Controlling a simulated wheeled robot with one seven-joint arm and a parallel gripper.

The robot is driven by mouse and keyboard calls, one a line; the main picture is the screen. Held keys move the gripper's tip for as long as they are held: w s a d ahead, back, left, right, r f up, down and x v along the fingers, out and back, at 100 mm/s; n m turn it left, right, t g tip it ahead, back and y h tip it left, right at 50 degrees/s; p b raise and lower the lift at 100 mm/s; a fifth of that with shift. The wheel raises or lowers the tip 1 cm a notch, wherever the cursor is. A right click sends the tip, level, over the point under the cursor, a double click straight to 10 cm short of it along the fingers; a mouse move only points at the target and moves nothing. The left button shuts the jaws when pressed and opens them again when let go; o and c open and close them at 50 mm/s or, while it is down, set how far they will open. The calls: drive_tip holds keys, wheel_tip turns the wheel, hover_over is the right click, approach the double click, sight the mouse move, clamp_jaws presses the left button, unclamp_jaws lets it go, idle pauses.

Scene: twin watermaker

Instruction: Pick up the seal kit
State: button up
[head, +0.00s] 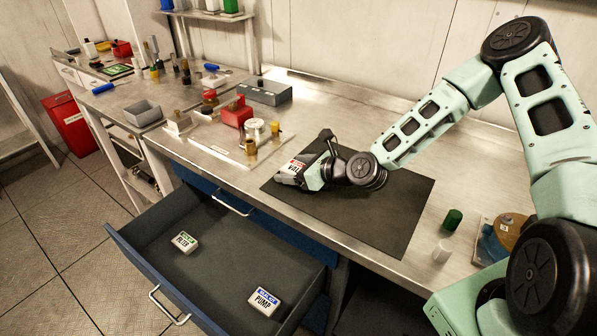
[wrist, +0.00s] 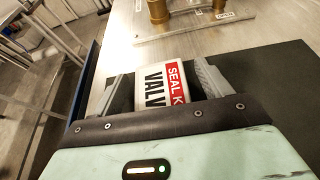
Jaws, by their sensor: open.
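A white box with a red band (wrist: 165,85) reads "SEAL K" and "VALV" in the wrist view. It lies between the two fingers of my gripper (wrist: 163,90), which is open around it. In the head view the box (head: 291,169) shows at my gripper (head: 290,174), near the left edge of the dark mat; part of it is hidden by the gripper. A second seal kit box with a blue band, marked "PUMP" (head: 265,301), lies in the open drawer. A green-banded box marked "FILTER" (head: 184,242) lies there too.
The open drawer (head: 150,275) juts out in front of the bench. The dark mat (head: 400,215) is otherwise clear. A plate with fittings (head: 215,142) lies to the left. A green cap (head: 452,219) and a white cylinder (head: 442,251) stand right of the mat.

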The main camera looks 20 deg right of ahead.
drive_tip(key=c, duration=1.1)
